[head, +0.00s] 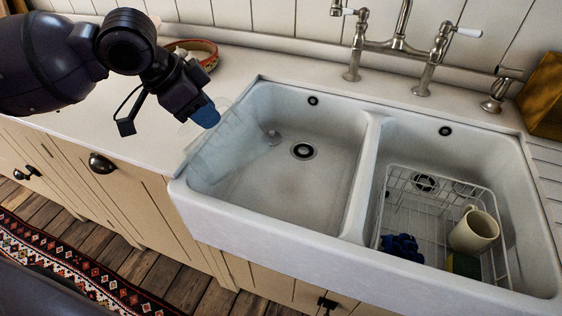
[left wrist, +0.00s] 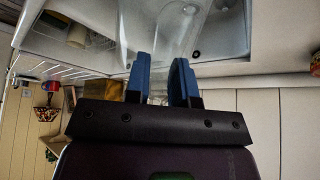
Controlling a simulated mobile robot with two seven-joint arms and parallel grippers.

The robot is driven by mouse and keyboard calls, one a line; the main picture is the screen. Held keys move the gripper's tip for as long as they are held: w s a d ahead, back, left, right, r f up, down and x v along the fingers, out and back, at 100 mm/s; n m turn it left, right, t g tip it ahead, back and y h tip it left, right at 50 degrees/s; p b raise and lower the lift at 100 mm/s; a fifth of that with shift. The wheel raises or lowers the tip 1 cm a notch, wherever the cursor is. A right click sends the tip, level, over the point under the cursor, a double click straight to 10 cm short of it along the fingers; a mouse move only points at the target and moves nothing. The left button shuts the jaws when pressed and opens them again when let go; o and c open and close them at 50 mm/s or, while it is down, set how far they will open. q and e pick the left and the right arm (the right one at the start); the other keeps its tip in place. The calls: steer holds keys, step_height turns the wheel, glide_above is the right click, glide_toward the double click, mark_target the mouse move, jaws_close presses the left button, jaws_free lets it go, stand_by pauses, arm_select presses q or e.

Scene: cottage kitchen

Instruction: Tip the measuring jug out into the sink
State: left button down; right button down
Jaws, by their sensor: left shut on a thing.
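The clear measuring jug (head: 232,138) is hard to make out against the white sink. It lies tipped well over, nearly on its side, above the left part of the left basin (head: 290,185). My left gripper (head: 207,115) with blue fingertips is shut on it at the basin's left edge. In the left wrist view the jug (left wrist: 178,35) extends away from between the blue fingers (left wrist: 166,82). I cannot tell whether anything is in it or running out. My right gripper is not in view.
The right basin holds a white wire rack (head: 408,215) with a cream mug (head: 473,231), a dark blue item (head: 402,248) and a sponge (head: 464,265). A tap (head: 398,45) stands behind the basins. A terracotta bowl (head: 198,52) sits on the left counter.

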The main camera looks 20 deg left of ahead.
mark_target(191, 121)
arm_select(q)
steer(key=shift+s+a+t+h+p, duration=0.3)
steer(key=shift+p, duration=0.25)
steer(key=shift+s+a+p, duration=0.2)
steer(key=shift+p, duration=0.15)
steer(key=shift+s+a+f+t+h+p, duration=0.15)
steer(key=shift+s+a+t+h+p, duration=0.1)
steer(key=shift+t+h+p, duration=0.25)
steer(key=shift+s+a+f+t+h+p, duration=0.3)
steer(key=shift+s+a+h+p, duration=0.1)
steer(key=shift+p, duration=0.5)
steer(key=shift+s+a+r+t+h+p, duration=0.25)
steer(key=shift+s+a+t+h+p, duration=0.05)
steer(key=shift+p, duration=0.6)
steer(key=shift+s+a+r+t+h+p, duration=0.1)
steer(key=shift+s+a+t+h+p, duration=0.2)
steer(key=shift+p, duration=0.2)
steer(key=shift+s+a+f+t+h, duration=0.35)
steer(key=shift+a+f+t+h, duration=0.05)
steer(key=shift+a+f, duration=0.05)
steer(key=shift+s+a+f+b, duration=0.25)
steer(key=shift+s+f+b, duration=0.1)
steer(key=shift+b, duration=0.3)
steer(key=shift+s+a+t+h, duration=0.1)
steer(key=shift+t+h, duration=0.3)
steer(key=shift+s+a, duration=0.1)
steer(key=shift+s+a+f, duration=0.1)
steer(key=shift+a+f, duration=0.05)
